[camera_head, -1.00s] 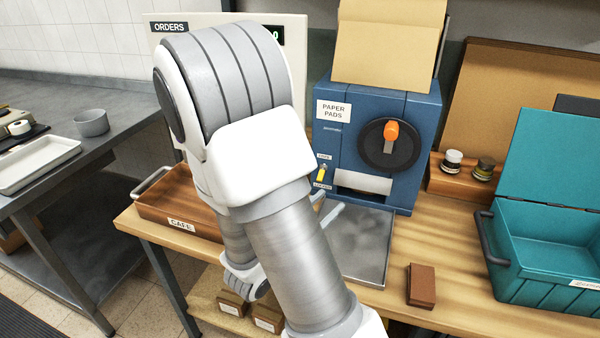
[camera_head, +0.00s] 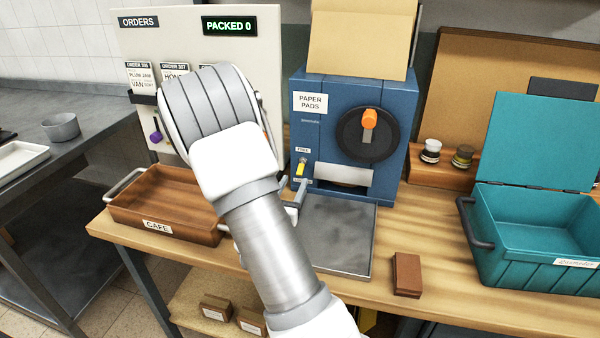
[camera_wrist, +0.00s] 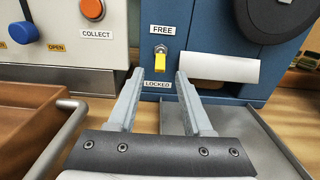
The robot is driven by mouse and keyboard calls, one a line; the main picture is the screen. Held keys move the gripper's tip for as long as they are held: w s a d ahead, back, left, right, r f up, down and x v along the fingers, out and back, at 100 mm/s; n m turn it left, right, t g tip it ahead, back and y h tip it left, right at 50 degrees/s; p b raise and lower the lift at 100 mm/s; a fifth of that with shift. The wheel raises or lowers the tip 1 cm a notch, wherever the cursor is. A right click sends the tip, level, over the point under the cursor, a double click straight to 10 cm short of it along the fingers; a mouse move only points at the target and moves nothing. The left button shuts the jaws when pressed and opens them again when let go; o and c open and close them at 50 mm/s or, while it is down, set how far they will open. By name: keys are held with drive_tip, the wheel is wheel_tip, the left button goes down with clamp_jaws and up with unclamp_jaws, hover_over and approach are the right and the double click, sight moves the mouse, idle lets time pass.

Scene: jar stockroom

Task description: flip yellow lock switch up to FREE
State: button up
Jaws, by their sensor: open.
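The yellow lock switch (camera_wrist: 160,62) is on the front of the blue paper pads dispenser (camera_wrist: 205,35). Its yellow lever hangs down from a metal mount, with the FREE label (camera_wrist: 162,30) above and the LOCKED label (camera_wrist: 157,85) below. In the head view the switch (camera_head: 301,168) shows small at the dispenser's lower left. My gripper (camera_wrist: 160,75) is open and empty. Its two fingers point at the panel, one to each side below the switch, apart from the lever as far as I can tell. In the head view my arm hides most of the gripper; a finger (camera_head: 300,191) shows beside the dispenser.
A grey metal tray (camera_head: 335,235) lies below the dispenser. The brown CAFE crate (camera_head: 155,227) with its handle stands to the left. A brown block (camera_head: 407,274) and a teal crate (camera_head: 540,250) are to the right. A white paper flap (camera_wrist: 218,68) sticks out right of the switch.

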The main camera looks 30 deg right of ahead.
sight(300, 171)
drive_tip(key=x, duration=0.6)
drive_tip(key=shift+w+d, duration=0.25)
drive_tip(key=shift+d, duration=0.05)
clamp_jaws()
